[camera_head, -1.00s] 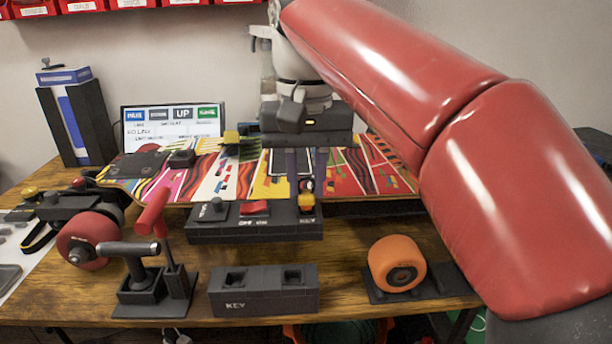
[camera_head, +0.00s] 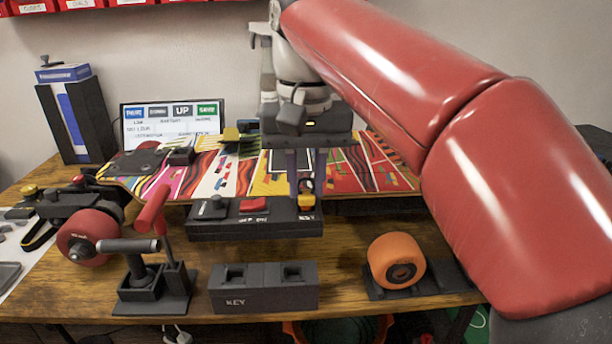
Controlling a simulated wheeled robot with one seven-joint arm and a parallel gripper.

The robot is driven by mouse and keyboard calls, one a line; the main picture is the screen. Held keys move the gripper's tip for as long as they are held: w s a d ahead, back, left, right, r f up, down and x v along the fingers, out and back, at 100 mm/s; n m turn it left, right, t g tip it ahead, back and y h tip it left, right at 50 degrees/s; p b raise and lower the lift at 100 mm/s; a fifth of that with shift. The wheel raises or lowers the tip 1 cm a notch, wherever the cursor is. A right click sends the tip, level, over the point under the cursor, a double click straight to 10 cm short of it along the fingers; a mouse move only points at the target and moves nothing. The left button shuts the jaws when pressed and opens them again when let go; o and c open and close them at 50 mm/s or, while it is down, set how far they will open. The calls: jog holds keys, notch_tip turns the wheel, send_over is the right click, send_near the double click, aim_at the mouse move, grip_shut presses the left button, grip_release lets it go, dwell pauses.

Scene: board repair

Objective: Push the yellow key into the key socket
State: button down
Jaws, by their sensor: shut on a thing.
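The yellow key (camera_head: 306,201) is at the right end of the black switch box (camera_head: 225,231), at the spot marked KEY. My gripper (camera_head: 305,190) points down over that end of the box, its fingers shut on the key. The key socket is under the key and hidden by it and the fingers. I cannot tell how deep the key sits in it. The box also carries a red switch (camera_head: 253,204) and a dark knob (camera_head: 213,206), both left of my gripper.
A colourful skateboard deck (camera_head: 350,172) lies behind the box. In front stand an empty two-slot KEY holder (camera_head: 263,300), a red-handled tool (camera_head: 152,211) in a stand and an orange wheel (camera_head: 396,261). A screen (camera_head: 170,125) and a tall black-and-blue box (camera_head: 75,120) stand at the back left.

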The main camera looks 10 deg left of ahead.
jog(key=shift+f, duration=0.35)
dwell(0.4)
jog(key=c, duration=1.2)
grip_release()
jog(key=shift+o, duration=0.4)
jog(key=shift+o, duration=1.2)
jog(key=shift+r, duration=0.15)
jog(key=shift+r, duration=1.25)
jog(key=shift+r, duration=0.15)
